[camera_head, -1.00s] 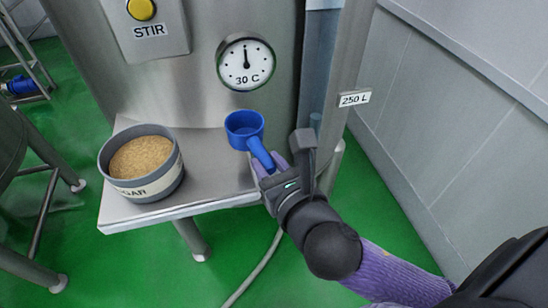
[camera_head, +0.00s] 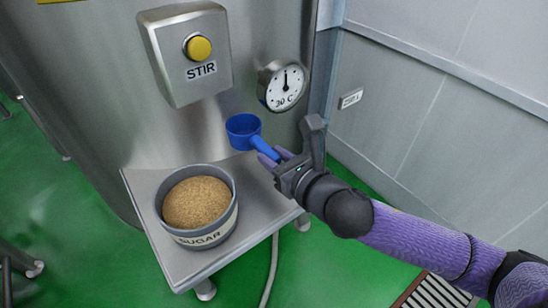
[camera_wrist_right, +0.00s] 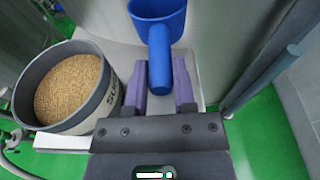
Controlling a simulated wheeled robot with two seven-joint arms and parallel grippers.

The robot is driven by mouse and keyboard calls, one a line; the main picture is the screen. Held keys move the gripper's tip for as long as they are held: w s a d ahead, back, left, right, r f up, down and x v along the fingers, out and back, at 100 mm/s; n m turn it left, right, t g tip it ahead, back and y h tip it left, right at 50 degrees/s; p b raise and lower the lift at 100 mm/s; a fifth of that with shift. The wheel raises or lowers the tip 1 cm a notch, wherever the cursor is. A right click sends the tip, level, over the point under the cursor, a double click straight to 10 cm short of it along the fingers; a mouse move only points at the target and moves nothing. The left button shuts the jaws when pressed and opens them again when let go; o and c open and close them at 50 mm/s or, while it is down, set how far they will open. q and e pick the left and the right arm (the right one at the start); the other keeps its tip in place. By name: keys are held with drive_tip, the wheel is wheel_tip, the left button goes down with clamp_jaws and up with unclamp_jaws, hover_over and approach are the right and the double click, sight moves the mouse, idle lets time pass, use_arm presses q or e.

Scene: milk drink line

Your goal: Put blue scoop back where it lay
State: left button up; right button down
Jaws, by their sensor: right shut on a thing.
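The blue scoop (camera_head: 244,131) has a round cup and a straight handle. My right gripper (camera_head: 274,160) is shut on its handle, with the cup pointing away from the gripper toward the steel tank. In the right wrist view the scoop (camera_wrist_right: 158,40) stands between the two purple fingers (camera_wrist_right: 160,92), its handle end toward the camera. The scoop appears held above the steel shelf (camera_head: 150,205); the exact gap is hard to tell. My left gripper is not in view.
A grey tub labelled SUGAR (camera_head: 230,222), filled with brown grains, stands on the shelf left of the scoop. Behind are the tank with a yellow STIR button (camera_head: 198,47) and a dial reading 30 C (camera_head: 284,87). The shelf's right part looks clear.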

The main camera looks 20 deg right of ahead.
sight(274, 195)
wheel_tip(274, 195, down, 6)
drive_tip(key=b, duration=0.4)
drive_tip(key=shift+b, duration=0.3)
drive_tip(key=shift+f, duration=0.55)
unclamp_jaws()
drive_tip(key=shift+r, duration=0.1)
drive_tip(key=shift+r+p, duration=0.65)
drive_tip(key=shift+p, duration=0.05)
drive_tip(key=shift+p+v, duration=0.5)
drive_tip(key=shift+v, duration=4.5)
drive_tip(key=shift+f, duration=0.2)
